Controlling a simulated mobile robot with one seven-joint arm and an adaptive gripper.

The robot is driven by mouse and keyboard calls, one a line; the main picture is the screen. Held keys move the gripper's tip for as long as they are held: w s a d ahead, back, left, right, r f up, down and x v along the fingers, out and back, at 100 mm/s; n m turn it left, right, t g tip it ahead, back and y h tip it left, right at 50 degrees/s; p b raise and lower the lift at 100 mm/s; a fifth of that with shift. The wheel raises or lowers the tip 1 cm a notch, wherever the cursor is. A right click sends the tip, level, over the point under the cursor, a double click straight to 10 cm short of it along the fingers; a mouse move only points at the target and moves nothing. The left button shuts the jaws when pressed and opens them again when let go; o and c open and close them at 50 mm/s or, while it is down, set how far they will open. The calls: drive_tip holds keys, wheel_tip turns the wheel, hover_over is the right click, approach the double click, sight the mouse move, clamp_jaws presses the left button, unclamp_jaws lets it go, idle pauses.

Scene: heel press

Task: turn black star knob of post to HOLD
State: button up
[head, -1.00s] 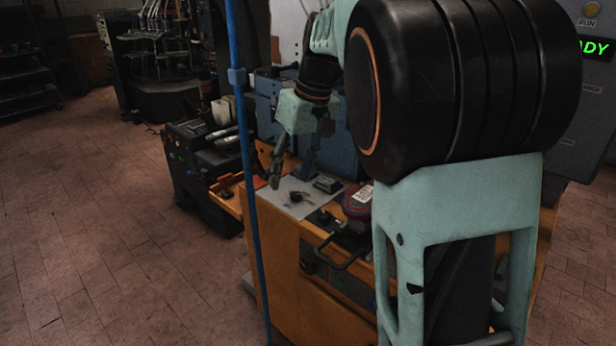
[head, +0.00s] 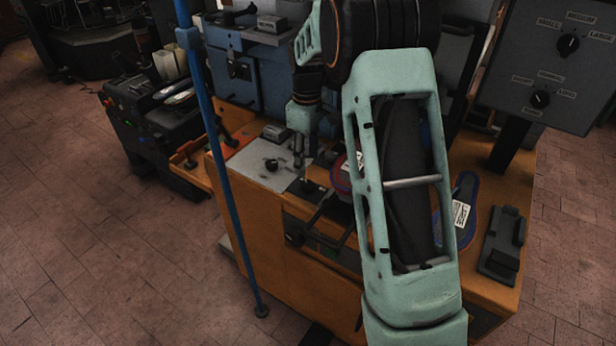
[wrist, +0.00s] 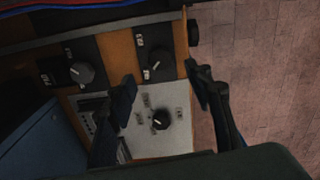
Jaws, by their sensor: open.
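A black star knob (head: 271,164) sits on a light grey plate (head: 246,165) at the near left corner of the orange bench. In the wrist view the star knob (wrist: 159,119) has small labels around it, too small to read, and a pale pointer mark. My gripper (head: 298,158) is right of the knob in the head view, pointing down. In the wrist view my gripper (wrist: 168,88) is open and empty, its dark fingers apart, with the knob between and below them. I cannot tell its height above the plate.
Two more knobs, one grey (wrist: 83,72) and one dark (wrist: 156,62), sit on black plates beside the grey plate. A blue pole (head: 226,170) stands before the bench. A blue machine (head: 240,75) is behind. A grey panel (head: 555,65) with dials stands at right.

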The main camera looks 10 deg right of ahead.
sight(307, 184)
wheel_tip(307, 184, down, 8)
drive_tip(key=shift+f+p, duration=0.1)
drive_tip(key=shift+p, duration=0.2)
drive_tip(key=c, duration=1.2)
drive_tip(key=shift+o, duration=0.2)
